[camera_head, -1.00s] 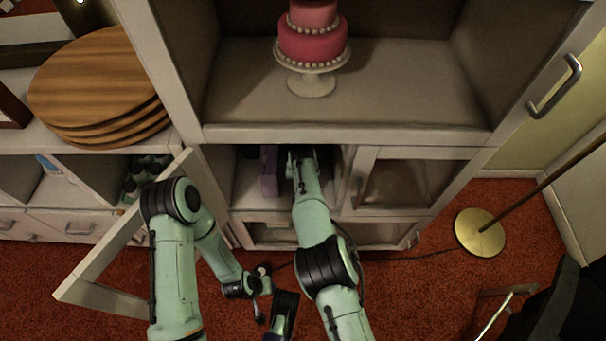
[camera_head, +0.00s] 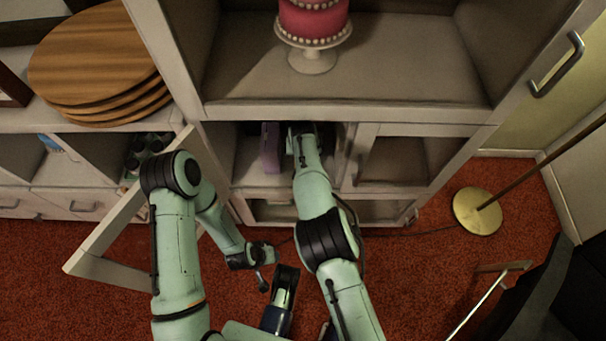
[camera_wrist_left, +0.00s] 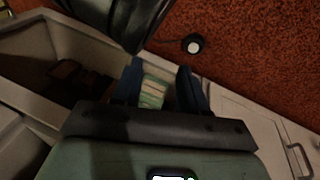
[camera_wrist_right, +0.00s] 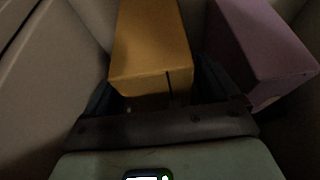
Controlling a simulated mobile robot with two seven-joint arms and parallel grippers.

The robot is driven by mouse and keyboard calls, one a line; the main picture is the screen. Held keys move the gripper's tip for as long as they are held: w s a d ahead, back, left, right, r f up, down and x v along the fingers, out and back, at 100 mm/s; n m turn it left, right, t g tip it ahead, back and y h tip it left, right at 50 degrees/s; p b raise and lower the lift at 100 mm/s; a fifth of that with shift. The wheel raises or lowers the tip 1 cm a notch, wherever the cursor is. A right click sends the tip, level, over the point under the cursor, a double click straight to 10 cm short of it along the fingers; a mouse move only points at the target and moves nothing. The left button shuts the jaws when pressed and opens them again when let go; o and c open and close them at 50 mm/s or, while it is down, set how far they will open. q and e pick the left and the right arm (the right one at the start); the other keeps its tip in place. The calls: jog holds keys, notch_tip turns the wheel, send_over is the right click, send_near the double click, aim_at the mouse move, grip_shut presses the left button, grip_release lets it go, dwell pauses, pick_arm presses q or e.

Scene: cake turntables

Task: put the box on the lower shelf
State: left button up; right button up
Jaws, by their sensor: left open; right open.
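My right gripper (camera_head: 304,132) reaches into the left compartment under the cake bay. In the right wrist view its open fingers (camera_wrist_right: 152,85) are at either side of a yellow-orange box (camera_wrist_right: 150,45); contact cannot be told. A purple box (camera_wrist_right: 258,48) stands close at the right there, and shows left of my right gripper in the head view (camera_head: 269,147). The left wrist view shows my left gripper (camera_wrist_left: 163,78) open, with a pale green striped item (camera_wrist_left: 153,92) seen between its fingers; the gap between them is unclear. The lower shelf opening (camera_head: 375,211) is partly hidden by my right arm.
An open framed door (camera_head: 105,265) stands at left, beside my left arm. A second door (camera_head: 365,165) is at right of the compartment. A pink cake (camera_head: 313,20) on a white stand sits above. A brass lamp base (camera_head: 477,211) stands on the red carpet at right.

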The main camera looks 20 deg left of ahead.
pick_arm(q)
jog(key=shift+g+h, duration=0.4)
jog(key=s+d+r+p, duration=0.1)
jog(key=s+r+p, duration=0.1)
jog(key=r, duration=0.1)
jog(key=s+d+r+p, duration=0.1)
jog(key=shift+d+r, duration=0.2)
jog(key=shift+d, duration=0.1)
pick_arm(e)
jog(key=s+d, duration=0.3)
jog(key=s, duration=0.8)
jog(key=shift+d, duration=0.15)
jog(key=shift+s+f, duration=0.1)
jog(key=shift+f, duration=0.05)
jog(key=s+d+f+m+g, duration=0.1)
jog(key=s+d+f+m, duration=0.1)
jog(key=s+d+f, duration=0.5)
jog(key=s+d+f+m+g, duration=0.15)
jog(key=d+f, duration=0.35)
jog(key=d, duration=0.6)
jog(key=s+d+m, duration=0.2)
jog(key=s+d, duration=0.2)
jog(key=s, duration=0.3)
jog(key=s+d+m+y, duration=0.1)
jog(key=s+d+m, duration=0.1)
jog(key=s+d, duration=0.3)
jog(key=shift+s+d+f, duration=0.2)
jog(key=shift+s+f, duration=0.15)
jog(key=shift+s, duration=0.8)
